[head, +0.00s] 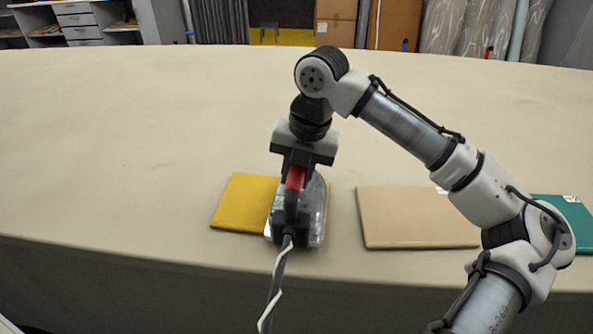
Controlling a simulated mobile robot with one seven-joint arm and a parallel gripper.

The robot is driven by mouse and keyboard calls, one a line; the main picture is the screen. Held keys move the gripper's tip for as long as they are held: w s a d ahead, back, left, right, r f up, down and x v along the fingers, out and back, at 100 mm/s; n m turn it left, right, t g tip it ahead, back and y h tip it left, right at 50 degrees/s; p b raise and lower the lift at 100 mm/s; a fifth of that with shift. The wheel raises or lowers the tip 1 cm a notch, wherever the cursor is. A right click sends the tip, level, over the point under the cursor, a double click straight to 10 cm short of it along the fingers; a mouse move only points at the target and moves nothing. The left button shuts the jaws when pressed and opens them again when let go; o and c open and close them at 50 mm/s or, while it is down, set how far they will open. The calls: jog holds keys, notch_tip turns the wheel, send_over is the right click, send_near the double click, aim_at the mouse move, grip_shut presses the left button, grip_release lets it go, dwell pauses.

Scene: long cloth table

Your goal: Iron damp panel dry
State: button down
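An iron (313,217) with a clear or silvery body and a red and black handle sits over the right part of a yellow panel (240,203). My gripper (294,172) points down and is closed around the iron's handle. The fingertips are partly hidden by the handle. A tan panel (415,219) lies flat to the right. A green panel (577,222) lies at the far right, partly behind my arm. I cannot tell from this view which panel is damp, nor whether the iron's sole touches the yellow panel.
The long cloth table (140,130) is bare to the left and behind the panels. Its front edge runs close below them. A black and white cord (276,287) hangs from the iron over that edge. Cartons (336,20) and fabric rolls (470,25) stand beyond the table.

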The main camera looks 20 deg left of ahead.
jog(key=shift+r+p, duration=2.75)
jog(key=shift+r, duration=0.7)
notch_tip(320, 180, up, 5)
jog(key=p, duration=0.4)
jog(key=shift+f, duration=0.15)
jog(key=shift+r+p, duration=0.4)
jog(key=shift+r, duration=0.25)
jog(key=shift+f, duration=0.1)
